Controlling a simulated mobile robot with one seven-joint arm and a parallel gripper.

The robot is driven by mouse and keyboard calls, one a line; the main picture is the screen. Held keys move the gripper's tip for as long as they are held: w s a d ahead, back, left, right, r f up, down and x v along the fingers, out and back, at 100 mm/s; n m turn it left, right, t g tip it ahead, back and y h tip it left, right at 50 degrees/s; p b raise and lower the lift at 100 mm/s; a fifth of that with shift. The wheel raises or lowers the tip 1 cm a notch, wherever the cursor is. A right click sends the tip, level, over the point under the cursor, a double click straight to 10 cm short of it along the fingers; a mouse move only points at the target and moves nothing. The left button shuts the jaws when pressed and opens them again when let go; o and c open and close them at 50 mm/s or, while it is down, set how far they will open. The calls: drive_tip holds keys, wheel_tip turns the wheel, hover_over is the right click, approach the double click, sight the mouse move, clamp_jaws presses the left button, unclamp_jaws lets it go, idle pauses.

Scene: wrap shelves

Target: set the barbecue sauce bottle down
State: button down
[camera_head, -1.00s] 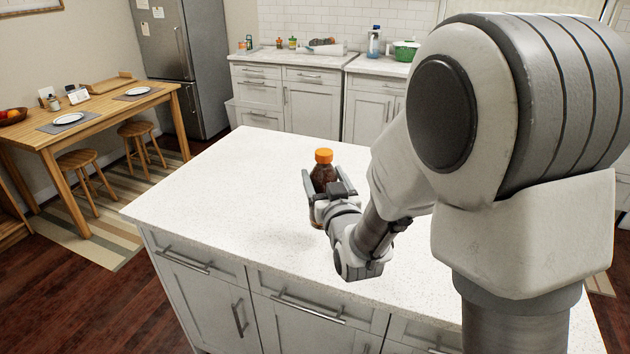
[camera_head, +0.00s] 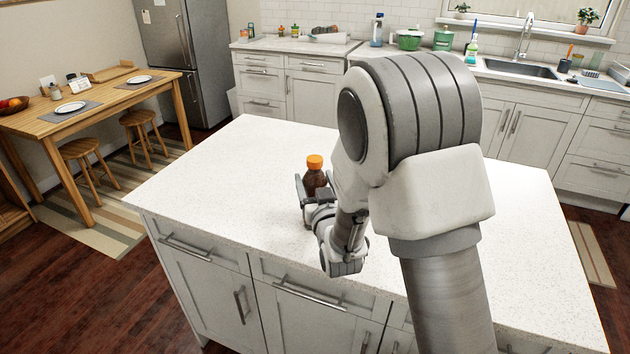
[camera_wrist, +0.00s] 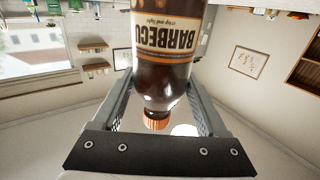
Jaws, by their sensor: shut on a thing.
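The barbecue sauce bottle (camera_head: 315,178) is dark brown with an orange cap and stands upright over the white island countertop (camera_head: 220,190). My gripper (camera_head: 313,190) is shut on it, with a finger on each side of the body. In the wrist view the bottle (camera_wrist: 165,75) appears upside down between the fingers (camera_wrist: 158,100), its "BARBECUE" label and orange cap visible. The bottle's base is hidden by my gripper in the head view, so I cannot tell whether it touches the countertop.
The countertop around the bottle is bare, with free room to the left and behind. My arm covers part of its right side. A wooden table (camera_head: 110,95) stands at the left. A back counter holds a green pot (camera_head: 409,40) and a sink (camera_head: 520,68).

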drive_tip(key=shift+f, duration=0.1)
unclamp_jaws()
